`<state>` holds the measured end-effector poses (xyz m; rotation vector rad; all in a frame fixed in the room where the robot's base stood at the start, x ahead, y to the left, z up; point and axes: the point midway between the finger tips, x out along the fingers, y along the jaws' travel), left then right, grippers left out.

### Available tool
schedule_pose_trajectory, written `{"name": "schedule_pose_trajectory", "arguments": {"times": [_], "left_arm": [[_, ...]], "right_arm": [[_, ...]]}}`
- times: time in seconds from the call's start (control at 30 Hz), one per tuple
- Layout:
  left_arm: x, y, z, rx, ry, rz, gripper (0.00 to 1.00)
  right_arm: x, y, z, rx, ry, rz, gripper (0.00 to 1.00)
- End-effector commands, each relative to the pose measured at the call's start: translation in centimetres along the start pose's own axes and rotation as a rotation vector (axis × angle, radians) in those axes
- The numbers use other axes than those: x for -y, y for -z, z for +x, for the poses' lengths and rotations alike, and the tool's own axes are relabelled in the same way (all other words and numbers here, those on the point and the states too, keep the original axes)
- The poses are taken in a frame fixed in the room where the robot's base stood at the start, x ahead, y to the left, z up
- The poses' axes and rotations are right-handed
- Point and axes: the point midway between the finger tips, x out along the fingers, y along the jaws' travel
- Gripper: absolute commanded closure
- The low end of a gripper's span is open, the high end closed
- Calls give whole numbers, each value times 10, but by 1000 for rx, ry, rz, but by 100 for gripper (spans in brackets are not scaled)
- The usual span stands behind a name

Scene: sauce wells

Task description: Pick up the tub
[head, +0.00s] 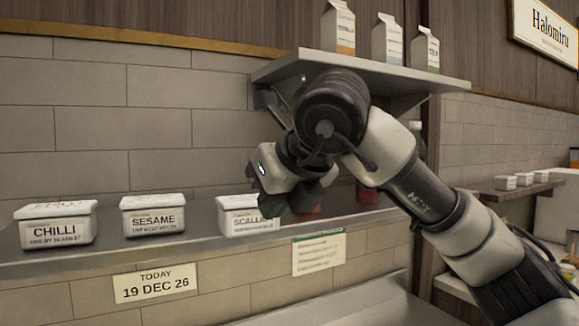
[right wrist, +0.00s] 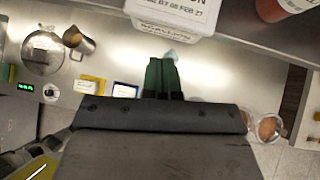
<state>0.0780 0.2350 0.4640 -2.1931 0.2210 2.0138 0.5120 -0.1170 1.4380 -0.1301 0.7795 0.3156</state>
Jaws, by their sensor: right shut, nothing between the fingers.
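Three white lidded tubs stand in a row on the steel ledge: the chilli tub (head: 57,224), the sesame tub (head: 153,215) and the scallion tub (head: 238,222). My right gripper (head: 303,203) is in front of the scallion tub's right side and partly covers its label. In the right wrist view the scallion tub (right wrist: 172,17) is at the top edge, partly cut off. The dark green fingers (right wrist: 163,77) are together just below it, with nothing between them. I cannot tell if they touch the tub. My left gripper is not in view.
A red container (head: 367,194) stands behind my right arm on the ledge (head: 110,250). A shelf (head: 400,74) with three cartons hangs above my arm. Date and note cards are on the wall below. The ledge between the tubs is clear.

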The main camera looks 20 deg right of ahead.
Motion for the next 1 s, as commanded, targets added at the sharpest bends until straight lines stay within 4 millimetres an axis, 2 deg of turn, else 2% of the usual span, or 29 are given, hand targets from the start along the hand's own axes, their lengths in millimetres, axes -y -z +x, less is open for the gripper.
{"name": "schedule_pose_trajectory", "arguments": {"times": [0.03,0.2,0.4,0.7,0.9,1.0], "left_arm": [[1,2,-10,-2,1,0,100],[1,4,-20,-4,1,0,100],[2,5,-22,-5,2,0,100],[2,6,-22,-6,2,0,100],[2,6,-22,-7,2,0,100],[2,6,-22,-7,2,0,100]], "right_arm": [[-1,-10,3,-3,-2,0,100],[-1,-24,19,-2,-1,-1,100],[-1,-28,27,0,-2,-1,100],[-1,-29,28,0,-2,-2,100],[-1,-41,39,0,-1,0,100],[-1,-42,40,1,-1,-2,100]]}}
